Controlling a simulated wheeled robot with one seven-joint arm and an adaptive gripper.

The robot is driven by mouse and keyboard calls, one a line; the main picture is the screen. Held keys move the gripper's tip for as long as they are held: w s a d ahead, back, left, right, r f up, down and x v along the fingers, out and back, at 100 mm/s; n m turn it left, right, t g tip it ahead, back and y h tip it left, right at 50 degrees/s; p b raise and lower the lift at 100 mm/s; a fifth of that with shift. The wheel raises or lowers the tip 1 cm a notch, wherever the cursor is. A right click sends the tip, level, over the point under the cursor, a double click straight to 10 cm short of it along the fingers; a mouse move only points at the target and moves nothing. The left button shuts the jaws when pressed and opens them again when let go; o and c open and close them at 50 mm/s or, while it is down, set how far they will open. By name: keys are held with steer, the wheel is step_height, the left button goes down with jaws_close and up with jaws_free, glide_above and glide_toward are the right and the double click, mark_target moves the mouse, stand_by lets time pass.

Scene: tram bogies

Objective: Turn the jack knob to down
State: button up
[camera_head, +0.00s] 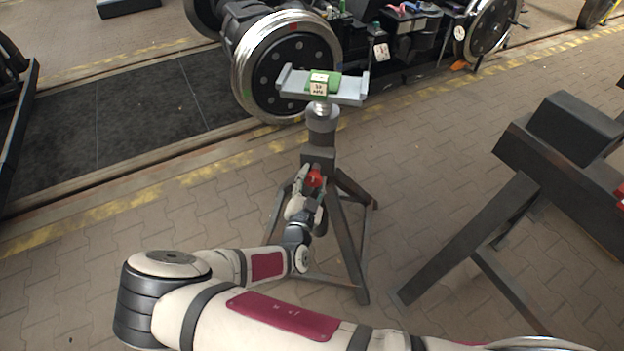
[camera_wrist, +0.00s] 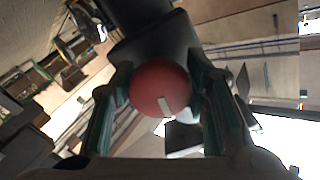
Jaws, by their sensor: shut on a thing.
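The jack (camera_head: 320,140) is a grey stand on splayed legs with a flat cradle on top. Its red round knob (camera_head: 315,179) faces me on the column, and it also shows in the wrist view (camera_wrist: 158,84). A pale pointer mark on the knob points down and slightly right in the wrist view. My gripper (camera_head: 308,184) is shut on the knob, with one finger on each side; the fingers also show in the wrist view (camera_wrist: 160,95). The knob's label, if any, cannot be read.
A green and cream block (camera_head: 319,86) sits on the jack's cradle (camera_head: 348,90). A tram wheel (camera_head: 285,68) stands right behind the jack. A dark stand (camera_head: 545,150) with slanted legs is at the right. Paved floor (camera_head: 150,220) is clear at the left.

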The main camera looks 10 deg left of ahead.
steer(key=shift+f+n, duration=0.1)
steer(key=shift+n, duration=0.2)
stand_by(0.4)
steer(key=o, duration=1.1)
steer(key=shift+o, duration=0.2)
steer(key=s+a, duration=0.1)
steer(key=s, duration=1.1)
steer(key=shift+a, duration=0.1)
